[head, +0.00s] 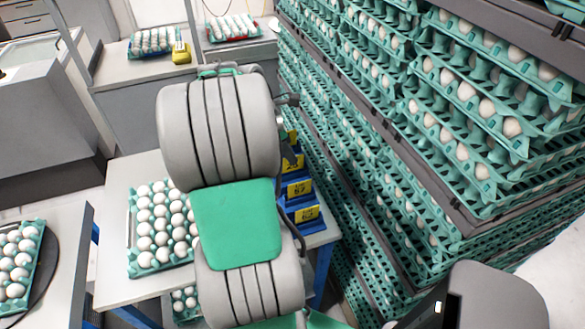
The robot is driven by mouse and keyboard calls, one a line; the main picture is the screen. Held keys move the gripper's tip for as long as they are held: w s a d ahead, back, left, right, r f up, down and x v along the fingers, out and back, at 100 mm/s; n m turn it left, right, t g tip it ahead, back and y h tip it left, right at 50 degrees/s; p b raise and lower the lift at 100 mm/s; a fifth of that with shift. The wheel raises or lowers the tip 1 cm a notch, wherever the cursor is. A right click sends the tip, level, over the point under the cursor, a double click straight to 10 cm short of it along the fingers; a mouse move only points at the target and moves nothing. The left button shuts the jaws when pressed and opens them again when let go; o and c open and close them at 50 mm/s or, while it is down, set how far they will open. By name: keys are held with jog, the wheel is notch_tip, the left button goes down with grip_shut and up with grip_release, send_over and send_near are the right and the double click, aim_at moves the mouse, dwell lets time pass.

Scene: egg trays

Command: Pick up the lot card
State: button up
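Several yellow cards with dark print stand in blue holders in the head view, just right of my arm. The nearest card (307,214) and the middle card (300,188) show most of their faces. A farther card (292,163) is partly covered by my arm. The blue holder (306,228) sits at the right edge of the white table. I cannot tell which card is the lot card. My arm covers the middle of the view, and my gripper's fingers are not visible.
An egg tray (133,262) lies on the white table (113,285), left of my arm. Tall stacks of green egg trays (350,150) stand close on the right. A back counter (118,77) holds more egg trays and a yellow device (181,53).

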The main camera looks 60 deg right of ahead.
jog(key=x, duration=0.4)
jog(key=shift+w+a, duration=0.1)
jog(key=shift+c, duration=0.5)
grip_shut()
